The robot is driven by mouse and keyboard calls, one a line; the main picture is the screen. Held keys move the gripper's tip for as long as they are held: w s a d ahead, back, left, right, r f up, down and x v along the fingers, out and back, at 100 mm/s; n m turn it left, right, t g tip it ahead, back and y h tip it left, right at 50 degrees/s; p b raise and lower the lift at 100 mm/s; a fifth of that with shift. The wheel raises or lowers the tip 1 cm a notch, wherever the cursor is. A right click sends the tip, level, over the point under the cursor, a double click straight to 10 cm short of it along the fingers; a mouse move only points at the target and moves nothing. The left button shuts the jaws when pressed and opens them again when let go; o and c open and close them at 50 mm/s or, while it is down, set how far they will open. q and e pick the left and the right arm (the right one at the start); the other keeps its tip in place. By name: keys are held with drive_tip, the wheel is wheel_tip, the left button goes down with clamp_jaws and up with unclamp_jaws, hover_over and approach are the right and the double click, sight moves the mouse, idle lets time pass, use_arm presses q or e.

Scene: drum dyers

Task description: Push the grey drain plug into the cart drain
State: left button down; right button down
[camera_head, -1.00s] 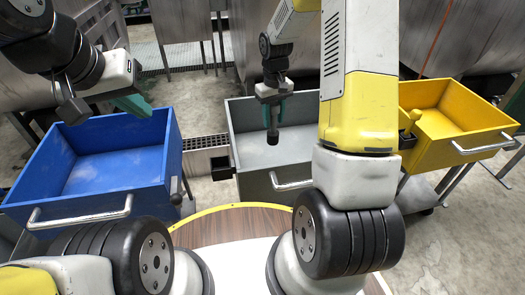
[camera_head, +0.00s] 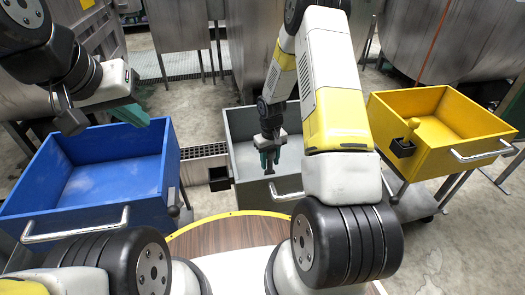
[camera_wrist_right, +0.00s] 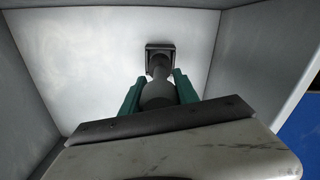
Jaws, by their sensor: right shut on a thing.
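My right gripper (camera_head: 269,158) is inside the grey cart (camera_head: 243,124), pointing down at its floor. In the right wrist view its green fingers (camera_wrist_right: 159,92) are shut on the grey drain plug (camera_wrist_right: 158,95). The plug is a rounded grey body with a narrower far end. That far end overlaps the dark square cart drain (camera_wrist_right: 151,47) in the pale cart floor. I cannot tell whether it touches the drain or is in it. My left gripper (camera_head: 130,112) hangs over the back of the blue cart, its finger gap unclear.
The blue cart (camera_head: 165,165) stands left and the yellow cart (camera_head: 470,135) right. An empty-looking black holder (camera_head: 220,178) is on the grey cart's left side. Metal tanks stand behind.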

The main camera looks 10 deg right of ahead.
drive_tip(key=shift+f, duration=1.8)
drive_tip(key=shift+f, duration=0.1)
drive_tip(key=c, duration=0.9)
unclamp_jaws()
wheel_tip(320, 180, up, 12)
drive_tip(key=shift+f, duration=0.1)
wheel_tip(320, 180, up, 11)
drive_tip(key=t, duration=0.1)
hover_over(270, 168)
drive_tip(key=s+r+m+t, duration=0.2)
drive_tip(key=s+r, duration=0.5)
drive_tip(key=r, duration=0.4)
drive_tip(key=s+r+t, duration=0.1)
drive_tip(key=s+r, duration=0.2)
drive_tip(key=s, duration=0.2)
drive_tip(key=s+a+r+t+y, duration=0.1)
drive_tip(key=s+r, duration=0.3)
drive_tip(key=s, duration=0.1)
drive_tip(key=s+a+r+t+y, duration=0.1)
drive_tip(key=s+r, duration=0.2)
drive_tip(key=s, duration=0.3)
drive_tip(key=shift+s+r+m, duration=0.1)
drive_tip(key=shift+r+m, duration=0.05)
drive_tip(key=shift+m, duration=0.25)
